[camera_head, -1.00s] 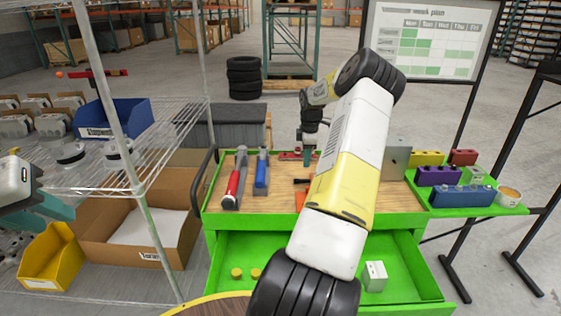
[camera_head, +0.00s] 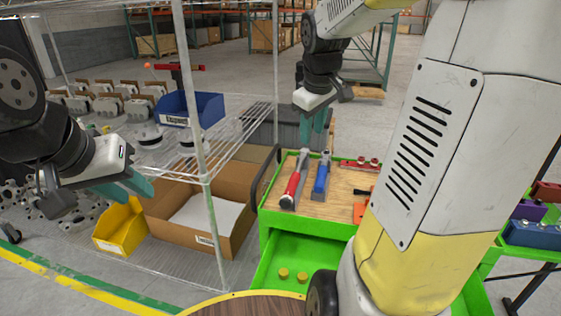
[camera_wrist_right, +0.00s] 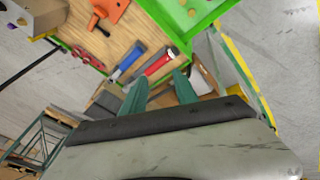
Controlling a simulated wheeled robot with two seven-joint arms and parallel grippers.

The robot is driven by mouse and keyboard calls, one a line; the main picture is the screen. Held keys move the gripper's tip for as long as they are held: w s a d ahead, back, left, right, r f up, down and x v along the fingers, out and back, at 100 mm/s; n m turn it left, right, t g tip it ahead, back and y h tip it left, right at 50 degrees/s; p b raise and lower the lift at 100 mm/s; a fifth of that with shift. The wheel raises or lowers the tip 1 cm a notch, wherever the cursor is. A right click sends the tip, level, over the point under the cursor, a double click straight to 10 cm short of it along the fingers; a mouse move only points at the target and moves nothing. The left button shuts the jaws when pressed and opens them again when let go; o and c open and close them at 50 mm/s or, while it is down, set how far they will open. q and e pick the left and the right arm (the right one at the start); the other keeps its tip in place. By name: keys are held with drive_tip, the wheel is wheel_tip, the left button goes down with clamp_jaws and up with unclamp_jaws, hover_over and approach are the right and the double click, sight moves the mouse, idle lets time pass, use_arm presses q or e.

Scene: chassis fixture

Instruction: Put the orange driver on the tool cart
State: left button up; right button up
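The green tool cart with a wooden top (camera_head: 340,187) stands right of centre. An orange tool (camera_head: 360,211), possibly the driver, lies on it, partly hidden behind my right arm; it also shows in the right wrist view (camera_wrist_right: 113,12). A red-handled tool (camera_head: 294,184) and a blue-handled tool (camera_head: 321,179) lie side by side at the cart's left. My right gripper (camera_head: 318,126) hangs above the cart's far edge, open, with nothing between its fingers in the right wrist view (camera_wrist_right: 161,84). My left gripper (camera_head: 128,188) is by the wire shelf; its finger gap is unclear.
The wire shelf (camera_head: 247,120) bears a blue bin (camera_head: 205,105) and grey parts. A cardboard box (camera_head: 238,185) and yellow bin (camera_head: 120,228) sit below. The cart's green drawer (camera_head: 310,250) is open, holding yellow pieces. A round table edge (camera_head: 245,304) is in front.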

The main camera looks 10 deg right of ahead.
drive_tip(key=s+a+m+t+y, duration=0.1)
drive_tip(key=s+a+m, duration=0.1)
drive_tip(key=s+a, duration=0.3)
drive_tip(key=s+a+m+t+y, duration=0.1)
drive_tip(key=s+a+m+y, duration=0.1)
drive_tip(key=s, duration=0.9)
drive_tip(key=a+m, duration=0.1)
drive_tip(key=a, duration=0.1)
drive_tip(key=shift+s+a, duration=0.2)
drive_tip(key=shift+a, duration=0.2)
